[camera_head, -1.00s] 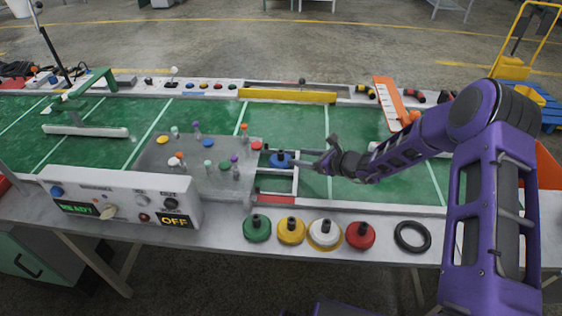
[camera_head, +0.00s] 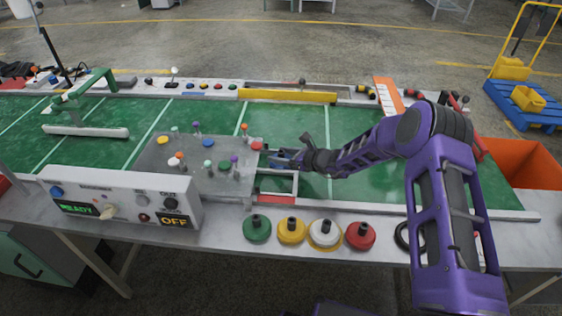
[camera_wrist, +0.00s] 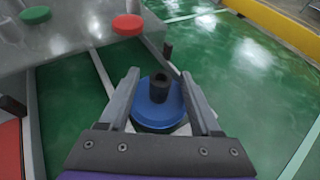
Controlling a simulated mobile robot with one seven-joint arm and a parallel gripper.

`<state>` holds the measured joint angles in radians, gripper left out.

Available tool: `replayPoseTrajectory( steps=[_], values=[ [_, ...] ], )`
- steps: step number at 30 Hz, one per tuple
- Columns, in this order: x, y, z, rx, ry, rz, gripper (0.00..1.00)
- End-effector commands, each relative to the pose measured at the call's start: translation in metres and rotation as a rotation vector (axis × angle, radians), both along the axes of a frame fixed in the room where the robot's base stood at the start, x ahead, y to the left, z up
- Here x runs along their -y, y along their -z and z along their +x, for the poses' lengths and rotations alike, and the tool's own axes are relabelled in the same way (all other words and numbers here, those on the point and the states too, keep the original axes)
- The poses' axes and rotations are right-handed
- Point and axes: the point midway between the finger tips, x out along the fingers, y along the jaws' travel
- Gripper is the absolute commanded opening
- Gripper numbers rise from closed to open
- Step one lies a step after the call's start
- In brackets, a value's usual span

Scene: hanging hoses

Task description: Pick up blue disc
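The blue disc (camera_wrist: 157,112) is round with a dark upright knob at its centre. In the wrist view it lies between the two fingers of my gripper (camera_wrist: 157,92), which are apart on either side of its knob. I see no finger touching the knob. In the head view my gripper (camera_head: 287,158) is at the white frame beside the grey peg board, and it hides most of the blue disc.
Green, yellow, white and red knobbed discs (camera_head: 257,228) stand in a row along the front edge. The grey peg board (camera_head: 190,180) holds several coloured pegs. A control box (camera_head: 120,203) stands at the front left. Green surface (camera_head: 360,190) lies open to the right.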

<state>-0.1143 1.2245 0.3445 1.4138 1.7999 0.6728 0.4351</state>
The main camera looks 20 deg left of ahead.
Motion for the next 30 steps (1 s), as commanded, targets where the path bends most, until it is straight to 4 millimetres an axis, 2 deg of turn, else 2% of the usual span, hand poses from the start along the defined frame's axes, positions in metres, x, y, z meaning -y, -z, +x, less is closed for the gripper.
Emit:
replayPoseTrajectory(
  steps=[1, 9, 11, 23, 26, 30],
  values=[
    [0.000, 0.000, 0.000, 0.000, 0.000, 0.000, 0.57],
    [0.000, 0.000, 0.000, 0.000, 0.000, 0.000, 0.09],
    [0.000, 0.000, 0.000, 0.001, 0.000, 0.000, 0.00],
    [0.000, -0.002, 0.000, 0.001, 0.000, 0.001, 0.00],
    [0.000, -0.011, 0.001, 0.002, -0.001, 0.001, 0.00],
    [0.000, -0.036, 0.001, 0.005, 0.000, 0.001, 0.00]
  ],
)
